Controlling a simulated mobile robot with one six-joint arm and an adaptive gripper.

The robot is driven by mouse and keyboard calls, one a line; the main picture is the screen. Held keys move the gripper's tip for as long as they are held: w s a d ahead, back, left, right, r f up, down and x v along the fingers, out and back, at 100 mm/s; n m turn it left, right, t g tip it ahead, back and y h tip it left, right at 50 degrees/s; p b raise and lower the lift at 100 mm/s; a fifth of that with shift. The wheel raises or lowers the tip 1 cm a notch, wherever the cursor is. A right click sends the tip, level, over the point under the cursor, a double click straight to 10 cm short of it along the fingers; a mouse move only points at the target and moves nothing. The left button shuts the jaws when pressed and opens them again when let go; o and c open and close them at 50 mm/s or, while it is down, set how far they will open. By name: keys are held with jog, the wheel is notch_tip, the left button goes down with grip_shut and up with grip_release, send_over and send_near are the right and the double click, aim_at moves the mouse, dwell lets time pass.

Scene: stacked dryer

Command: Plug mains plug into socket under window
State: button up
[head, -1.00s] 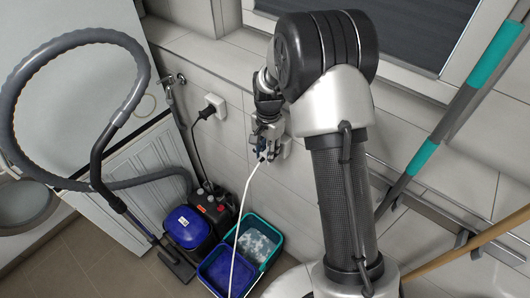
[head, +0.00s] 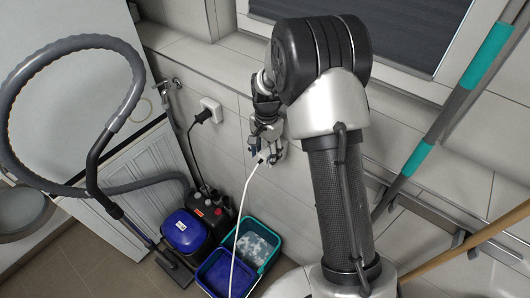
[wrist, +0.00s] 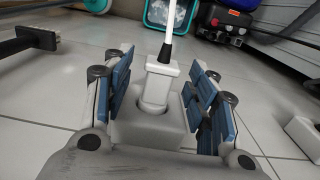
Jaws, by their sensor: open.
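The white mains plug (wrist: 162,78) stands in the round recess of a light grey wall socket (wrist: 140,125) in the wrist view. Its white cable (wrist: 170,18) runs away from the wall. How deep the plug sits cannot be told exactly. My gripper (wrist: 160,85) is open, with its blue-padded fingers on both sides of the plug and gaps between. In the head view, my gripper (head: 266,152) is at the tiled wall below the window (head: 330,35). The plug shows there as a small white piece (head: 264,157); the socket is mostly hidden behind my gripper.
A second socket (head: 211,108) to the left holds a black plug (head: 203,117). Below are a vacuum cleaner (head: 186,232) and a blue and teal bucket pair (head: 276,240). Teal-gripped poles (head: 450,110) and a wall rail (head: 440,205) are at the right.

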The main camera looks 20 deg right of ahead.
aim_at(266, 154)
notch_tip(266, 154, up, 12)
jog(key=shift+d, duration=0.25)
dwell(0.3)
jog(key=shift+w, duration=0.15)
jog(key=s+a+r+n+t+b, duration=0.1)
jog(key=s+r+n+b, duration=0.15)
jog(key=s+r, duration=0.35)
jog(key=s+a+r+n+t+b, duration=0.1)
jog(key=s+r+n, duration=0.25)
jog(key=s, duration=0.45)
jog(key=s+f+n+t+b, duration=0.2)
jog(key=s+f+n, duration=0.1)
jog(key=s, duration=1.2)
jog(key=shift+s+a+n+t, duration=0.35)
jog(key=shift+s+n+t, duration=0.05)
jog(key=shift+n, duration=0.5)
jog(key=shift+f, duration=0.1)
